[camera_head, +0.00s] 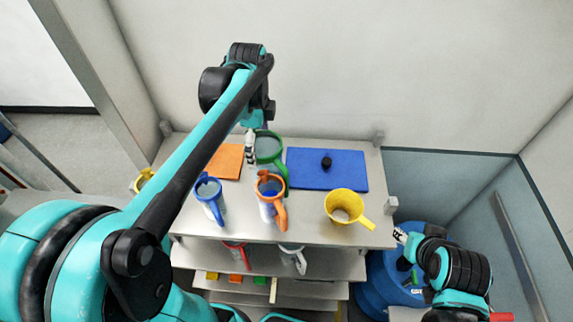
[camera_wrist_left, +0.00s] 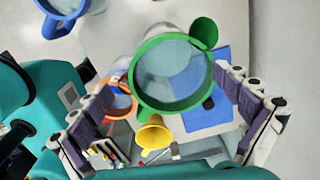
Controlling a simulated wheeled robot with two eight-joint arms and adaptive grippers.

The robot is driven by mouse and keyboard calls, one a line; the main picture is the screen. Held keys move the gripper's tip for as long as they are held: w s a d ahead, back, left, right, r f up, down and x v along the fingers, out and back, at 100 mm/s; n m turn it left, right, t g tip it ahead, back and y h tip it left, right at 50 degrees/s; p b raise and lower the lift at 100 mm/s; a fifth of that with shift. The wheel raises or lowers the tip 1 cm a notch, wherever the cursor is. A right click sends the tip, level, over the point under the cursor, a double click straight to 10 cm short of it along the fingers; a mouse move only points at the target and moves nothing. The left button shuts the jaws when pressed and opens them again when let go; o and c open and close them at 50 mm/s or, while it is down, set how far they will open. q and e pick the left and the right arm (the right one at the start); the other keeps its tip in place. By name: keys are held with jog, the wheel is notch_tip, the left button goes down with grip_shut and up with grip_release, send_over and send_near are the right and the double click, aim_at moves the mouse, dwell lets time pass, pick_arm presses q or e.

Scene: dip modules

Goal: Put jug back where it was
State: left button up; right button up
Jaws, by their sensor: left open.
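A green-rimmed jug (camera_head: 268,149) stands at the back of the top shelf, between the orange mat (camera_head: 229,160) and the blue mat (camera_head: 309,178). My left gripper (camera_head: 251,147) is at its left side. In the left wrist view the open fingers of the left gripper (camera_wrist_left: 172,108) stand on either side of the green jug (camera_wrist_left: 172,75), with gaps visible.
A small black object (camera_head: 326,162) sits on the blue mat. A blue drum-like container (camera_head: 377,285) stands right of the shelves. A wall rises close behind.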

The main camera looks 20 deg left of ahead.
aim_at(271, 172)
pick_arm(q)
jog(key=shift+w+d+f+m, duration=0.1)
jog(key=shift+w+d+m, duration=0.05)
jog(key=shift+w+m, duration=0.45)
jog(key=shift+s+f, duration=0.1)
jog(key=shift+f, duration=0.2)
jog(key=f, duration=0.2)
jog(key=f+p, duration=0.1)
jog(key=f, duration=0.4)
jog(key=shift+w+d+p, duration=0.15)
jog(key=shift+w+p, duration=0.15)
jog(key=c, duration=1.3)
jog(key=shift+c, duration=0.2)
pick_arm(e)
jog(key=shift+s+d+r, duration=0.15)
jog(key=shift+d+r, duration=0.05)
jog(key=shift+r, duration=0.25)
jog(key=shift+s+d+r, duration=0.15)
jog(key=shift+r, duration=0.25)
pick_arm(q)
jog(key=shift+r, duration=0.1)
